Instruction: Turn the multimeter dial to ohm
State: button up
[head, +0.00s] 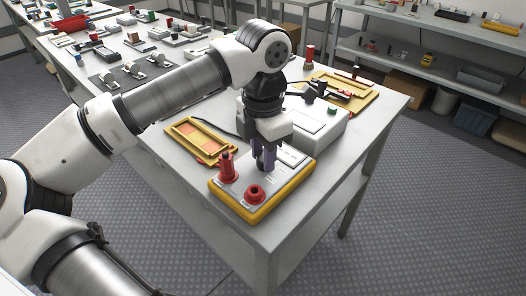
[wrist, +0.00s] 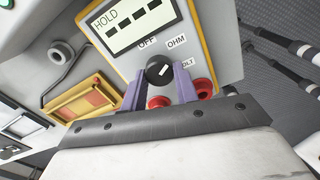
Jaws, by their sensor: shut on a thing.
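The multimeter has a yellow case (head: 262,212) and lies near the table's front corner; its yellow edge also shows in the wrist view (wrist: 206,45). Its display (wrist: 130,22) reads HOLD with dashes. Below it are the labels OFF, OHM (wrist: 177,40) and a partly covered VOLT. The round black dial (wrist: 158,68) has a short white mark slanting up and right; I cannot tell exactly which label it points to. My gripper (head: 265,163) points down over the multimeter, its purple fingers on both sides of the dial and shut on it. It hides the dial in the head view.
Two red terminals (head: 228,170) (head: 255,193) stand close to my fingers. A yellow tray (head: 190,128) lies left of the multimeter and a white box (head: 318,133) behind it. Another yellow holder (head: 355,85) is further back. The table's front edge is close.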

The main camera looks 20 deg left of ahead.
jog(key=o, duration=1)
notch_tip(320, 180, up, 14)
dwell(0.3)
